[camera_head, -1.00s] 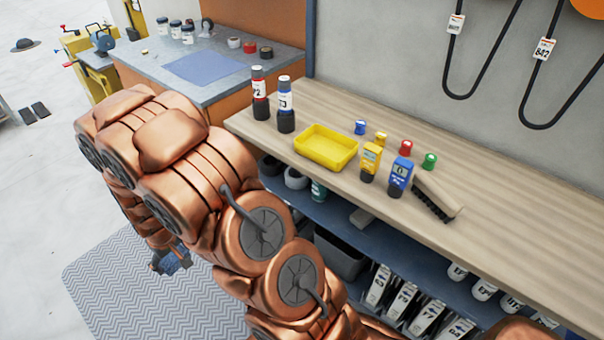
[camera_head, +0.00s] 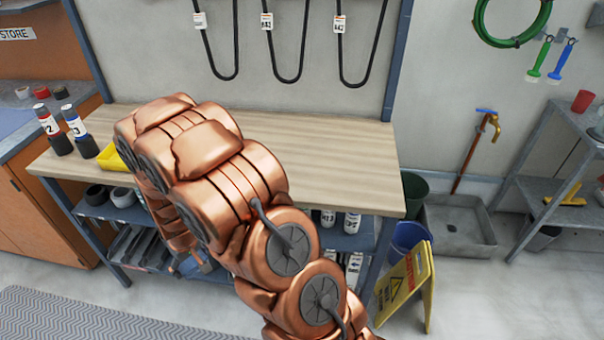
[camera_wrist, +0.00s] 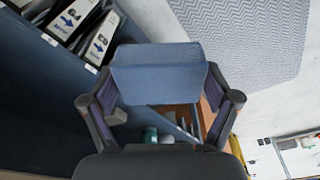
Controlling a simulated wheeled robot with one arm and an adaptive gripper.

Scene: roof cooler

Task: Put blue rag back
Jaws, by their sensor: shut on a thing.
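The blue rag (camera_wrist: 158,66) fills the middle of the wrist view as a folded, block-like piece of blue cloth. My gripper (camera_wrist: 160,88) is shut on it, with one dark finger on each side. In the head view, a small bluish patch (camera_head: 197,263) shows at the end of my arm, low in front of the workbench. My arm hides most of my gripper there. I cannot tell where the rag's place is.
The wooden workbench (camera_head: 345,150) has a wide clear stretch. A yellow tray (camera_head: 112,158) and two bottles (camera_head: 68,138) stand at its left. A yellow wet-floor sign (camera_head: 408,285), blue bucket (camera_head: 408,237), floor sink (camera_head: 455,225) and grey shelf (camera_head: 560,190) are to the right.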

